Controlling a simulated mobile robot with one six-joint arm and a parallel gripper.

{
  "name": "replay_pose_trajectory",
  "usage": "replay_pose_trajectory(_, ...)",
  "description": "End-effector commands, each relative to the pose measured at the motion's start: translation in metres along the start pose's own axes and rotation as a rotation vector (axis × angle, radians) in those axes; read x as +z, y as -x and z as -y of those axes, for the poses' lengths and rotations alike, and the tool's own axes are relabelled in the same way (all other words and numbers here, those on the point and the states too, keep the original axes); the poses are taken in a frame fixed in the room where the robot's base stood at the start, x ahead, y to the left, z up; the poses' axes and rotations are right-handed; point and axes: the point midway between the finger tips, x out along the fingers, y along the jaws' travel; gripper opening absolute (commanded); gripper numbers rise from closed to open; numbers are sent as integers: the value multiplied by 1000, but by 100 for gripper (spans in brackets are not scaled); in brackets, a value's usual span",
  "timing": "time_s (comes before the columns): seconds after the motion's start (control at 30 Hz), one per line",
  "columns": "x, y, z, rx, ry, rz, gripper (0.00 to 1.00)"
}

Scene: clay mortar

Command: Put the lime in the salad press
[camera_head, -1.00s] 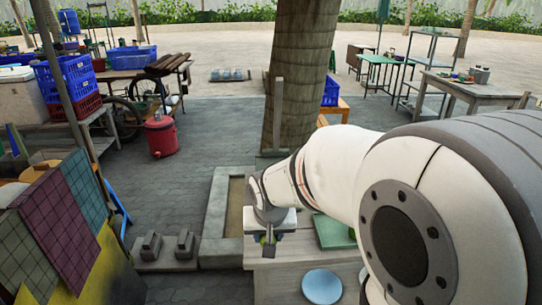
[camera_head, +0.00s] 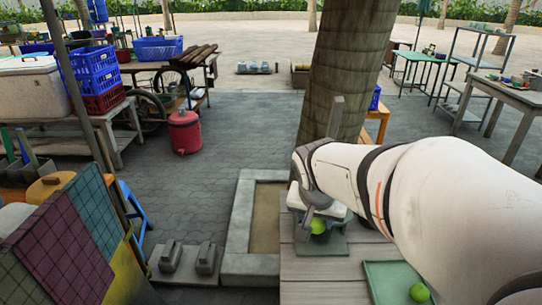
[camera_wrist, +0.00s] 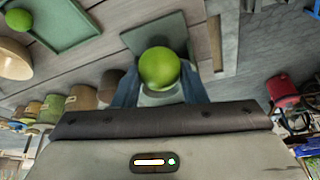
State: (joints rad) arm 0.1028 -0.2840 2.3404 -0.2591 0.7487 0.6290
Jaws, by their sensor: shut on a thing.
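My gripper (camera_head: 316,222) is shut on a green lime (camera_head: 318,226) above the near end of the wooden table. In the wrist view the lime (camera_wrist: 158,68) sits between the blue-grey fingers. Below and beyond it is a flat grey-green square board (camera_wrist: 180,32), which also shows under the gripper in the head view (camera_head: 325,245). The lime appears apart from the board in the wrist view. I cannot make out which thing is the salad press. My arm hides part of the table.
A green tray (camera_head: 380,275) with another lime (camera_head: 419,292) is on the table at the right. A wooden bowl (camera_wrist: 14,60) shows at the left of the wrist view, with brown pots (camera_wrist: 82,98) below. A palm trunk (camera_head: 348,80) stands behind.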

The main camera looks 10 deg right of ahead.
Motion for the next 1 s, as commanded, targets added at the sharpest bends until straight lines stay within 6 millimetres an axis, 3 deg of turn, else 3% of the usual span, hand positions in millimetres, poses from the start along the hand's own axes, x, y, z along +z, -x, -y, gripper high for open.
replay_pose_trajectory(0.2,-55,-23,-6,7,-15,4,12)
replay_pose_trajectory(0.43,-98,-41,-8,7,-17,1,12)
replay_pose_trajectory(0.73,-120,-50,-10,7,-17,0,12)
replay_pose_trajectory(0.9,-105,-77,-10,8,-15,3,12)
replay_pose_trajectory(1.0,-104,-82,-10,7,-16,0,12)
